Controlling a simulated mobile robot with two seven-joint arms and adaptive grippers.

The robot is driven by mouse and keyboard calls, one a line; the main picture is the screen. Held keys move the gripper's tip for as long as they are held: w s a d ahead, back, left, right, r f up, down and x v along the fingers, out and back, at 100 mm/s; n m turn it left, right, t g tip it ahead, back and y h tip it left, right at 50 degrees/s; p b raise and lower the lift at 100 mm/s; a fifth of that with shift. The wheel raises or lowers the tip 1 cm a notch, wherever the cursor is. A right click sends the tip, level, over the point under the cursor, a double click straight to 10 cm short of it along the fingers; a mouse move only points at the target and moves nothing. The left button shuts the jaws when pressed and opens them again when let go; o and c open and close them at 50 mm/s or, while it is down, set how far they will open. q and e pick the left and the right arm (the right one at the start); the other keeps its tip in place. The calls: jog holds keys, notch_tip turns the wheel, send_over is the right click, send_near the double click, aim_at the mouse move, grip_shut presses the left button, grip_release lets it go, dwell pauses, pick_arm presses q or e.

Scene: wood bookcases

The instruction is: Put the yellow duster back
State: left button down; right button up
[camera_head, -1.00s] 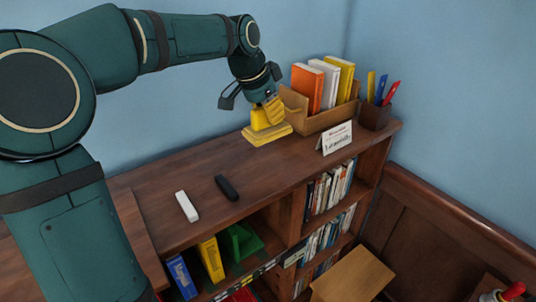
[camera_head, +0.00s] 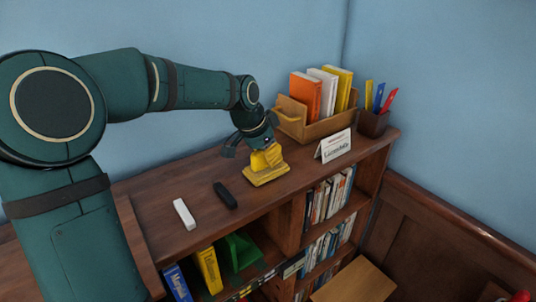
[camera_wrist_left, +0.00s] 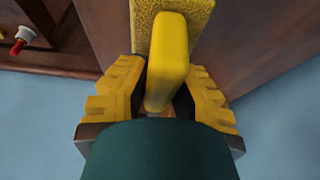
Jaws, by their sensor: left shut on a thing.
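The yellow duster (camera_head: 266,174) has a flat base and a raised handle. It is on or just above the top of the wooden bookcase, in front of the book box; I cannot tell if its base touches the wood. My left gripper (camera_head: 264,150) is above it, with its fingers pointing down. In the left wrist view the duster's yellow handle (camera_wrist_left: 168,62) is between the two yellow fingers of the gripper (camera_wrist_left: 165,95), which are shut on it. The duster's pad (camera_wrist_left: 200,14) shows beyond the handle. My right gripper is not in view.
A wooden box (camera_head: 322,128) with several books stands behind, beside a pen cup (camera_head: 373,123). A small sign (camera_head: 334,146) stands in front of the box. A white object (camera_head: 184,214) and a black one (camera_head: 225,195) lie to the left. The bookcase's front edge is near.

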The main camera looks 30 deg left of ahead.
pick_arm(q)
jog(key=shift+f, duration=0.1)
jog(key=c, duration=1)
grip_release()
jog(key=shift+o, duration=0.2)
jog(key=shift+a+r, duration=0.1)
jog(key=shift+r, duration=0.4)
jog(key=p+v, duration=0.1)
jog(key=v, duration=1)
jog(key=shift+s+r, duration=0.15)
